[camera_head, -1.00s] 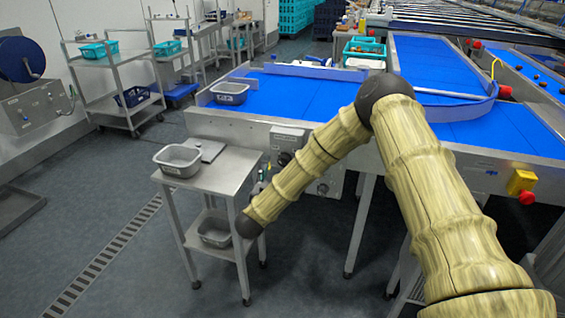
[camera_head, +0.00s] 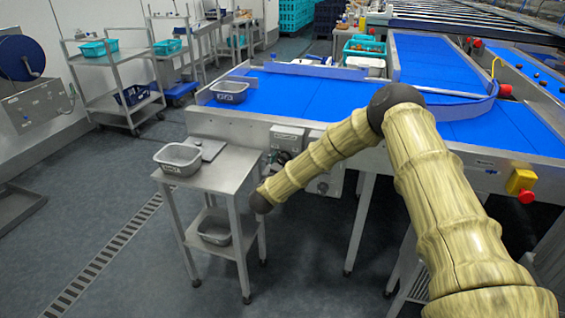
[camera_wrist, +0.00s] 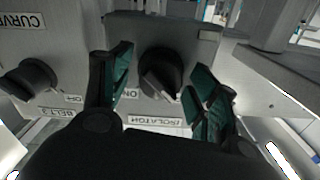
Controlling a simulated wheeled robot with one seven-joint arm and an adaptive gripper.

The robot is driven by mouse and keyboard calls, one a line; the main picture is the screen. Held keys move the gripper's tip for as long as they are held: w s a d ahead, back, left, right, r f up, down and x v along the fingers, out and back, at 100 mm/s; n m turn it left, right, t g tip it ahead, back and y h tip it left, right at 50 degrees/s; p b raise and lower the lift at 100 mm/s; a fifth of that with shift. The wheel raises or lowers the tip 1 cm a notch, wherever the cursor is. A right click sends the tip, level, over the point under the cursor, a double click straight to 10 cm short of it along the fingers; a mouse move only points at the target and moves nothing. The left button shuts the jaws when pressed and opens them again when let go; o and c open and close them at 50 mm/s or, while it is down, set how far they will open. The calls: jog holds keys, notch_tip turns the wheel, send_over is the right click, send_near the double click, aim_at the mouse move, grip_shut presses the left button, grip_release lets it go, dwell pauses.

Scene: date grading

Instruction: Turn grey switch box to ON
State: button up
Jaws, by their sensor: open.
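The grey switch box (camera_wrist: 196,50) fills the middle of the wrist view, upside down, with an ISOLATOR label (camera_wrist: 155,120). Its black rotary knob (camera_wrist: 158,72) has a pale pointer mark towards the lower right in that picture. An ON mark (camera_wrist: 131,93) shows beside the left finger. My gripper (camera_wrist: 162,84) is open, with one green-padded finger on each side of the knob; I cannot tell whether either touches it. My fingers are not clear there.
A second black knob (camera_wrist: 28,80) with a BELT label is at the left of the wrist view, near a CURVE label (camera_wrist: 22,20). A small steel table (camera_head: 222,172) with a grey tub (camera_head: 178,158) stands left of my arm. The blue conveyor (camera_head: 285,97) lies behind.

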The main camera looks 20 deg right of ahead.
jog(key=c, duration=1)
jog(key=shift+f+m, duration=0.1)
jog(key=shift+m, duration=0.2)
jog(key=m+b, duration=0.2)
jog(key=m, duration=0.2)
jog(key=shift+f+b, duration=0.1)
jog(key=shift+b, duration=0.2)
jog(key=m+b, duration=0.2)
jog(key=m, duration=0.3)
jog(key=shift+b, duration=0.35)
jog(key=m+b, duration=0.3)
jog(key=m, duration=0.2)
jog(key=shift+d+f+b, duration=0.1)
jog(key=shift+b, duration=0.2)
jog(key=shift+m+b, duration=1.05)
jog(key=shift+m, duration=0.55)
